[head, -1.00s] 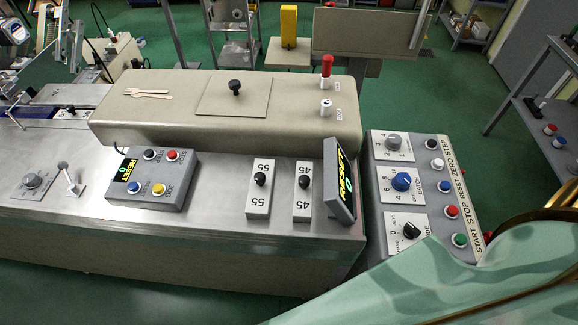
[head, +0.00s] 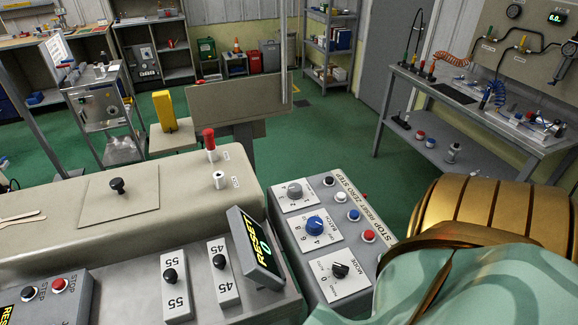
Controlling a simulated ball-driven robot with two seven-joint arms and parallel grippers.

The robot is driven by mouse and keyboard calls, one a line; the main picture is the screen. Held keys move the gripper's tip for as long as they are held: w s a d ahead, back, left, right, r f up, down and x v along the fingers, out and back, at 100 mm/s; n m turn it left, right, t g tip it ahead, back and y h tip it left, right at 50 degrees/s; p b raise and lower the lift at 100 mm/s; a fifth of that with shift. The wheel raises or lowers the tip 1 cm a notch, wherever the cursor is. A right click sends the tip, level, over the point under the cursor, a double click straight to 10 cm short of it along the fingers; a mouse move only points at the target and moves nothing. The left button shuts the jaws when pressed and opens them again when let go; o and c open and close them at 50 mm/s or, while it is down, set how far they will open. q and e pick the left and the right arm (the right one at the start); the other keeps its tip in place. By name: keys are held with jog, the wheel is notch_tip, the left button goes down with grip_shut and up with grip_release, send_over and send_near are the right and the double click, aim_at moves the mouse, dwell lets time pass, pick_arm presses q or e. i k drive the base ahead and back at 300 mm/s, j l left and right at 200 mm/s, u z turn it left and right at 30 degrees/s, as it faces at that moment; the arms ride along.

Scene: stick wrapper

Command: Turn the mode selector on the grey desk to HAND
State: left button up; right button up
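The grey desk (head: 356,230) is a sloped control box right of centre in the head view. The mode selector (head: 340,270) is a black knob on a white plate at its near end, beside the word MODE. The plate's markings include a 0; the other lettering is too small to read surely, and I cannot tell which mark the knob points at. My mint-green and gold arm parts fill the lower right and cover the desk's near right corner. Neither gripper is in view, and nothing of mine visibly touches the knob.
A blue BATCH knob (head: 315,224) and a grey knob (head: 294,190) sit farther up the desk, with several buttons along its right side. A tilted RESET display (head: 255,247) stands close to its left. A beige machine housing (head: 165,212) lies left.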

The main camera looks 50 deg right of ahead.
aim_at(341, 271)
jog(key=l+z, duration=0.1)
jog(key=z, duration=1.9)
jog(key=k+l, duration=0.05)
jog(key=l, duration=0.05)
